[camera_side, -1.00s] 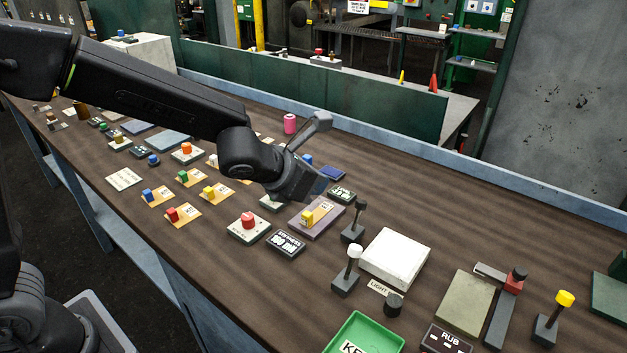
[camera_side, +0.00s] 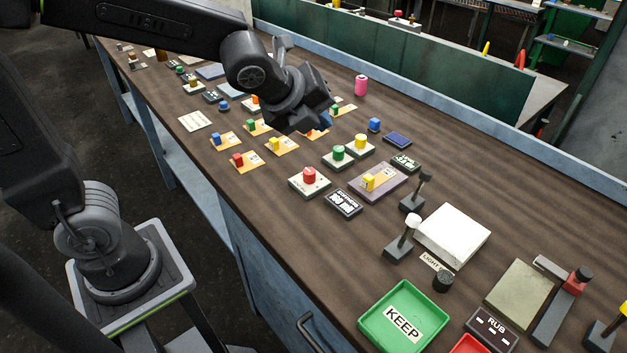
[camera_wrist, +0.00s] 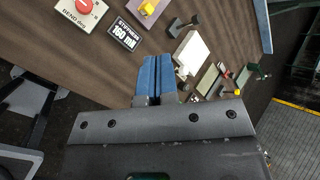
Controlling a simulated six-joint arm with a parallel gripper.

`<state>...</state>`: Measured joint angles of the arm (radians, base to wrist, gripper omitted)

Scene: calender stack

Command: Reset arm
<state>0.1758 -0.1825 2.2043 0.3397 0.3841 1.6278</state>
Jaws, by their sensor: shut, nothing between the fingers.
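My gripper (camera_side: 322,122) is over the bench in the side view, above the orange pads with small coloured blocks. In the wrist view its two blue fingers (camera_wrist: 154,76) are together with nothing between them. The fingertips are partly hidden behind the wrist in the side view.
The brown bench (camera_side: 262,203) holds many small fixtures. A red knob (camera_side: 309,175), a white block (camera_side: 452,236), two lever posts and a green KEEP tray (camera_side: 403,318) stand nearer the front. A pink cylinder (camera_side: 361,85) stands by the back rail.

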